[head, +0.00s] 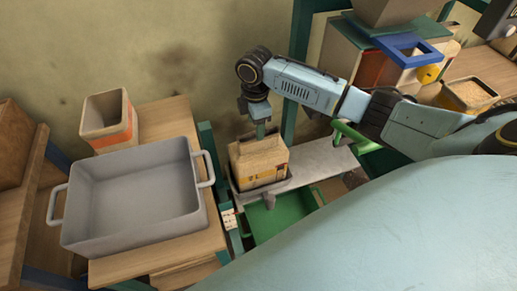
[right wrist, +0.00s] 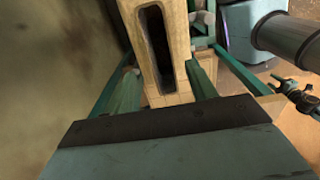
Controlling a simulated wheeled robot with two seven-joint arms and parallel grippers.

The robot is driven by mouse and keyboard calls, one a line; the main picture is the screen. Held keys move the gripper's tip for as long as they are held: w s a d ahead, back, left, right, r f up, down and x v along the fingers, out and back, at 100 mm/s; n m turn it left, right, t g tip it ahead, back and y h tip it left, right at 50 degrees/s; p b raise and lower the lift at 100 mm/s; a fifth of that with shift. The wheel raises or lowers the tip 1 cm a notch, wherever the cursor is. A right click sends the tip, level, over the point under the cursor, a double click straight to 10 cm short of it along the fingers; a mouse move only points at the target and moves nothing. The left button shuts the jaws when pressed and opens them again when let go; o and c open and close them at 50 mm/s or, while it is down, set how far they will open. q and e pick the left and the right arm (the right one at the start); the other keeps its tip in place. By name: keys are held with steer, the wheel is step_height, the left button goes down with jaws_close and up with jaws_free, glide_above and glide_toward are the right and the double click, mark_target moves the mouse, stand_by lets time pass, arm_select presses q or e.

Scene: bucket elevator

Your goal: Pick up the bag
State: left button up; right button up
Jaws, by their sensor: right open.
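The bag (head: 262,163) is a tan, box-like paper bag with a yellow and reddish label. It stands upright in a small grey tray above a green bin. My right gripper (head: 261,130) points down at the top of the bag. In the right wrist view, the bag (right wrist: 180,45) shows a long dark slot in its top. My left gripper is not in view.
A large grey two-handled bin (head: 130,195) and an open tan container with an orange band (head: 108,122) stand on the wooden table at left. A green bin (head: 282,218) lies below the bag. A grey metal shelf (head: 325,160) is right of it. A wall is behind.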

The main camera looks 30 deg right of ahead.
mark_target(258, 157)
step_height(258, 157, down, 3)
steer(key=shift+r, duration=0.2)
steer(key=f, duration=0.1)
steer(key=f+b, duration=0.1)
steer(key=f, duration=0.3)
steer(key=shift+s+d, duration=0.25)
steer(key=shift+d, duration=0.1)
jaws_close()
stand_by(0.9)
steer(key=shift+w+r, duration=0.15)
steer(key=shift+r, duration=0.05)
